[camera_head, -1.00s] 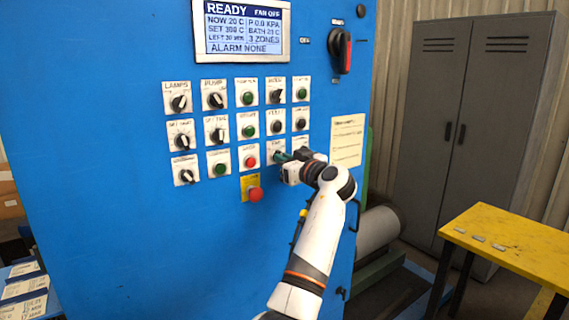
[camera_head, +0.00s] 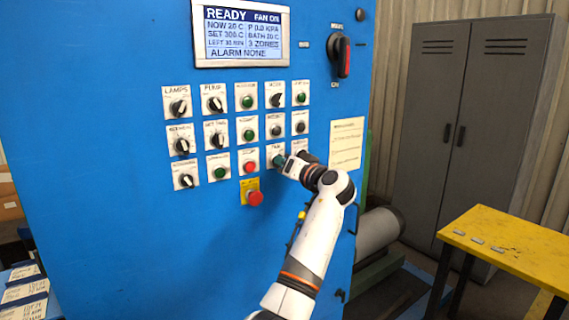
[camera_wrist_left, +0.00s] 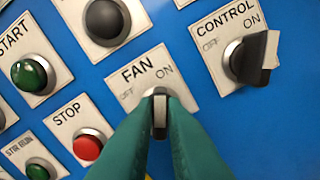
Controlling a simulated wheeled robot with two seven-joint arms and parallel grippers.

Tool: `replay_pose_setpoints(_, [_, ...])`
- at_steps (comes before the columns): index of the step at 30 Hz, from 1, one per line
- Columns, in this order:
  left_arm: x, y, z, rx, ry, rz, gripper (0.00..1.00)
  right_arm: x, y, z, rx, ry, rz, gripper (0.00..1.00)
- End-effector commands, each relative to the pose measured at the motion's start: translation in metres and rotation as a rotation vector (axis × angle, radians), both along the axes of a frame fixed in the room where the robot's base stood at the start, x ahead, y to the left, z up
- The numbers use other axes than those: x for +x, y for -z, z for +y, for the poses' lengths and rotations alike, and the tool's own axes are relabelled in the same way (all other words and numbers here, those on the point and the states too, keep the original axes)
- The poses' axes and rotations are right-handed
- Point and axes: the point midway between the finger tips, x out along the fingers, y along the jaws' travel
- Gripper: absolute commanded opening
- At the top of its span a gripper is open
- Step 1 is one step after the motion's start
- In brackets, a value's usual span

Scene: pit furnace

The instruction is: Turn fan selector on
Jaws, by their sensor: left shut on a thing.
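The fan selector (camera_wrist_left: 160,118) is a dark knob with a light edge on a white plate marked FAN, OFF at left and ON at right. The plate also shows in the head view (camera_head: 275,149), low on the panel's right side. My left gripper (camera_head: 281,160) reaches it from the lower right, and its green fingers are shut on the knob. The fingers hide part of the knob, so its exact angle is hard to read. The display (camera_head: 240,33) reads READY and FAN ON. My right gripper is not in view.
The control selector (camera_wrist_left: 255,58) sits close to the right of the fan plate, and the red stop button (camera_wrist_left: 87,147) to its left. A red emergency button (camera_head: 255,198) sits below. A yellow table (camera_head: 515,240) and grey cabinet (camera_head: 425,140) stand at right.

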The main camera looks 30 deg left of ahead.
Motion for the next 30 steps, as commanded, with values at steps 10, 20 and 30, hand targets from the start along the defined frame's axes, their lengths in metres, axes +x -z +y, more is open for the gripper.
replay_pose_setpoints(10, [0.0,-0.001,0.0,0.006,0.001,0.007,0.0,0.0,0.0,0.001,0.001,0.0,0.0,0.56])
replay_pose_setpoints(20, [0.0,-0.001,0.0,0.005,0.0,0.007,0.33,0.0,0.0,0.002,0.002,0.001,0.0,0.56])
replay_pose_setpoints(30, [-0.006,0.003,-0.016,0.004,0.003,0.005,0.33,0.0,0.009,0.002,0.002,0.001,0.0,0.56])
